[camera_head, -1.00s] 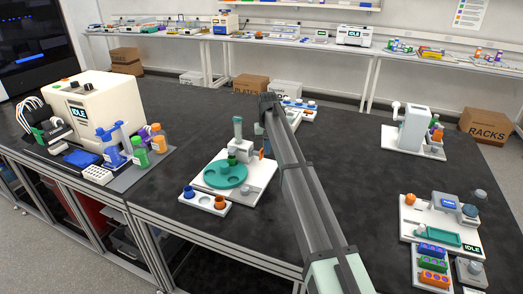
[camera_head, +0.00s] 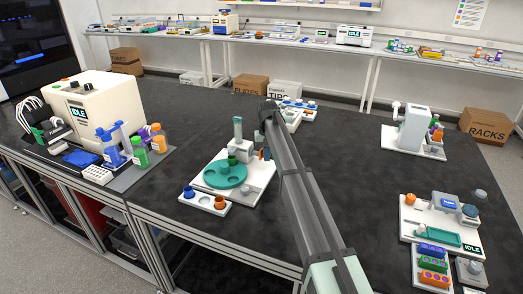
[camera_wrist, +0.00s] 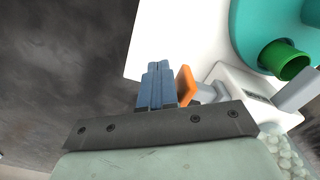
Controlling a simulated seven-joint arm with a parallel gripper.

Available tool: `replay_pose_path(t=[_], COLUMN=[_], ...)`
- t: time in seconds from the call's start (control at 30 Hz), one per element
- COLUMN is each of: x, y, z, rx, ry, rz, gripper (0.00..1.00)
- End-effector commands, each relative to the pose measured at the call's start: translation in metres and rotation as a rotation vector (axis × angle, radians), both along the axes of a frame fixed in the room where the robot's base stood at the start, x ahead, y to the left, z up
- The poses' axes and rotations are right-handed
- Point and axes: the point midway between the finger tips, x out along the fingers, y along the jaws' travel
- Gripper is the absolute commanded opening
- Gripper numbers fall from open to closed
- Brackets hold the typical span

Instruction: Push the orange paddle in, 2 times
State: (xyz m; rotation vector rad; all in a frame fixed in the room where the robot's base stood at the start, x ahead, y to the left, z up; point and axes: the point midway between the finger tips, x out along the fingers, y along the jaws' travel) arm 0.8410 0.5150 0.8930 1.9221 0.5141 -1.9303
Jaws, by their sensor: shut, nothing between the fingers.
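The orange paddle (camera_wrist: 187,84) shows in the wrist view as a small upright plate on a grey stem at the side of the white station. My gripper (camera_wrist: 160,68) has its blue-grey fingers pressed together, with nothing between them. The fingers are just left of the paddle, very close to it; I cannot tell whether they touch. There my arm passes just right of the station, and the paddle is hard to make out.
A white rack with blue and orange pieces (camera_head: 205,199) stands in front of the station. A green cup (camera_wrist: 292,66) sits on the teal plate in the wrist view. A white device (camera_head: 413,128) stands at the right. Dark table between them is clear.

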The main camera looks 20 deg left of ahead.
Motion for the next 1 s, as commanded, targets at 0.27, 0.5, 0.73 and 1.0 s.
replay_pose_path(t=[0.27, 0.5, 0.73, 1.0], x=[0.001, 0.002, 0.002, 0.002], y=[0.001, 0.008, 0.018, 0.022], z=[0.002, 0.003, 0.003, 0.003], rx=[0.002, 0.003, 0.003, 0.004], ry=[-0.002, -0.003, -0.004, -0.003], rz=[0.0, 0.0, 0.0, 0.0], gripper=[0.0, 0.0, 0.0, 0.0])
